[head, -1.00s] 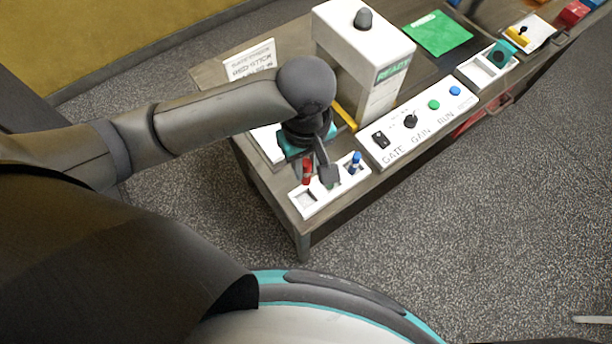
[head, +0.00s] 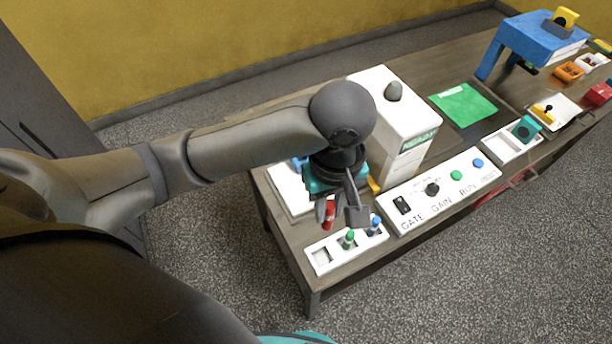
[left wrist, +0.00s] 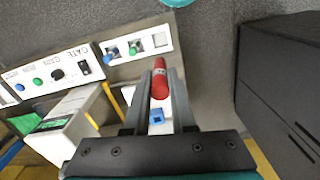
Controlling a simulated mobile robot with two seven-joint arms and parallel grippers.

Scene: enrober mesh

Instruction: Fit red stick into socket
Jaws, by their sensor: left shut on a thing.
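My left gripper (head: 339,212) is shut on the red stick (head: 329,214), which stands out between the fingers. The stick also shows in the left wrist view (left wrist: 160,80), between the fingertips (left wrist: 158,74). A white socket strip (head: 334,264) lies on the table's near end, and the stick is above and behind it in the head view. Its left square socket (head: 321,256) is empty. A green stick (head: 348,240) and a blue stick (head: 374,226) stand in the other places. The strip's empty socket shows at the top of the left wrist view (left wrist: 160,40). The stick is clear of it.
A white control panel (head: 440,202) with a switch, knob and buttons sits right of the strip. A tall white machine (head: 398,125) stands behind. A white base with a blue part (left wrist: 156,116) lies below the gripper. The floor in front is clear.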

